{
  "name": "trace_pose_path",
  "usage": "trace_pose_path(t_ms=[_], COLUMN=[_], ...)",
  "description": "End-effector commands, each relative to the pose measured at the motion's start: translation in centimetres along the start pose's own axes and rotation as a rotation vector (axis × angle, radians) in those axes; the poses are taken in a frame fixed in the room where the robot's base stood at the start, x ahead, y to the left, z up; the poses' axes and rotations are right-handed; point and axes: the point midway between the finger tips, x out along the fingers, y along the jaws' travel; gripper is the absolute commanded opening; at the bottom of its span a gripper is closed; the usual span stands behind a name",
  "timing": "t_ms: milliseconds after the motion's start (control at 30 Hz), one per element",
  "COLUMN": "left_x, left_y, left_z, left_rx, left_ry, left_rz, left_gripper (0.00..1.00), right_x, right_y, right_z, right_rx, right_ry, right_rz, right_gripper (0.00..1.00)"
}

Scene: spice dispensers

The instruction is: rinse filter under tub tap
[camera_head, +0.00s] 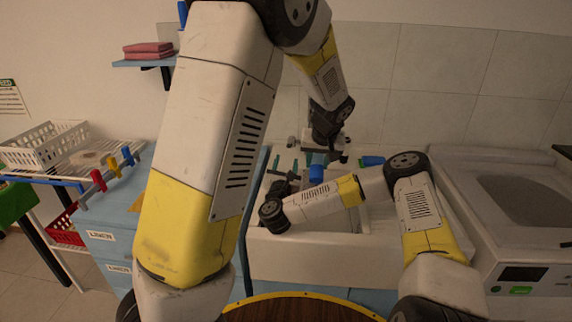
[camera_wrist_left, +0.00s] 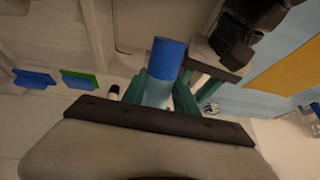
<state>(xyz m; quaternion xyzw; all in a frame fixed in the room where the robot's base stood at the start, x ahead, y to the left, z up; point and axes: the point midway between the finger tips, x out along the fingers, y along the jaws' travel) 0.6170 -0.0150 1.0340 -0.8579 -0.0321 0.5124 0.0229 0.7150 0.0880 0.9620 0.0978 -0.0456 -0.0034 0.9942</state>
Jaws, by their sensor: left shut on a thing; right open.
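The filter, a cylinder with a blue end (camera_head: 317,174) and a pale body, is held over the white tub (camera_head: 320,258). My left gripper (camera_head: 318,158) reaches down from above and is shut on it. In the left wrist view the filter (camera_wrist_left: 168,58) sits between the teal fingers of my left gripper (camera_wrist_left: 162,95). My right gripper (camera_head: 285,168) is open beside it on the left, above the tub, with its teal fingers upward. A blue piece (camera_head: 372,160) at the tub's back right may be a tap handle; the spout and any water cannot be made out.
Right of the tub stands a white machine with a green display (camera_head: 521,290). On the left are blue drawers (camera_head: 105,243), a rail with coloured valves (camera_head: 99,180) and a white basket (camera_head: 45,145). A shelf with red cloths (camera_head: 148,50) hangs behind. My arms hide much of the tub.

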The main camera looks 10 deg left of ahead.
Motion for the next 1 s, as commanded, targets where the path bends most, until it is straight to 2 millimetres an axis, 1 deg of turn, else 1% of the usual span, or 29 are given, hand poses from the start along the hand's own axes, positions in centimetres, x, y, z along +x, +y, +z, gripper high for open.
trace_pose_path(t_ms=[500, 600, 733, 1000], left_x=[-4.7, -5.4, -5.8, -5.8], left_y=[0.4, 0.4, 0.4, 0.4], left_z=[1.9, 2.2, 2.4, 2.4], left_rx=[0.001, 0.001, 0.001, 0.000], left_ry=[0.002, 0.001, 0.001, 0.000], left_rz=[0.003, 0.001, 0.001, 0.000], left_gripper=[0.00, 0.00, 0.00, 0.00], right_x=[0.0, 0.0, 0.0, 0.0], right_y=[0.0, 0.0, 0.0, 0.0], right_z=[0.0, 0.0, 0.0, 0.0], right_rx=[0.000, 0.000, 0.000, 0.000], right_ry=[0.000, 0.000, 0.000, 0.000], right_rz=[0.000, 0.000, 0.000, 0.000], right_gripper=[0.47, 0.47, 0.47, 0.47])
